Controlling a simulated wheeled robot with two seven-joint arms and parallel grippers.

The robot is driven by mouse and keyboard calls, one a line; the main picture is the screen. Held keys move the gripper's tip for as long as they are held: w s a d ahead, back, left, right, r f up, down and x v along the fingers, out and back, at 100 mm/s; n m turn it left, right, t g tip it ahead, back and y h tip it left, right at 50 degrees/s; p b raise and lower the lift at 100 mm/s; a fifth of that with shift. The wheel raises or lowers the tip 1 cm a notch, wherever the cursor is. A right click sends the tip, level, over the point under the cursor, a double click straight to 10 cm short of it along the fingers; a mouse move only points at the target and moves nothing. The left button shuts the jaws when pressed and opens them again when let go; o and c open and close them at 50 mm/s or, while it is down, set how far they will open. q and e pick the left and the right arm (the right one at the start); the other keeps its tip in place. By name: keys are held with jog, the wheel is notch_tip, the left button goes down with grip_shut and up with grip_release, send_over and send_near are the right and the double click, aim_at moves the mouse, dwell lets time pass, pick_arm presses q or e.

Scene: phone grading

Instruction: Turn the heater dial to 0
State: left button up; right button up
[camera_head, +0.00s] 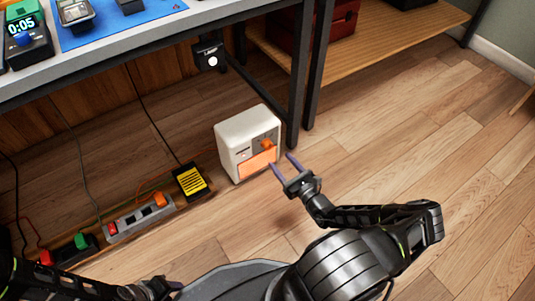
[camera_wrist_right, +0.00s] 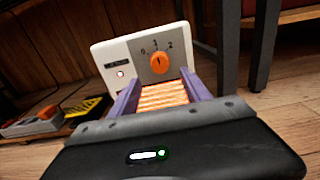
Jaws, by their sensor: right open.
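The white heater (camera_head: 234,136) stands on the floor under the workbench, beside a table leg. Its orange dial (camera_head: 267,144) is on the front, above an orange glowing grille (camera_wrist_right: 162,97). In the right wrist view the dial (camera_wrist_right: 159,62) has marks 0, 1 and 2 around it, and its pointer looks roughly upright, near 1. My right gripper (camera_head: 281,161) is open and empty in front of the heater, its fingers either side of the grille and below the dial, apart from it. My left gripper (camera_head: 155,289) is at the bottom edge, partly cut off; its jaws are unclear.
A power strip (camera_head: 141,217) with coloured plugs and a black-and-yellow box (camera_head: 190,181) lie on the floor left of the heater. Dark table legs (camera_head: 301,75) stand close behind it. The wooden floor (camera_head: 430,150) to the right is clear.

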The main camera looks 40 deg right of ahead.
aim_at(270, 148)
jog(key=shift+d, duration=0.1)
jog(key=w+b, duration=0.3)
jog(key=w, duration=0.4)
jog(key=shift+f, duration=0.1)
jog(key=shift+w, duration=0.4)
jog(key=shift+c, duration=0.4)
grip_shut()
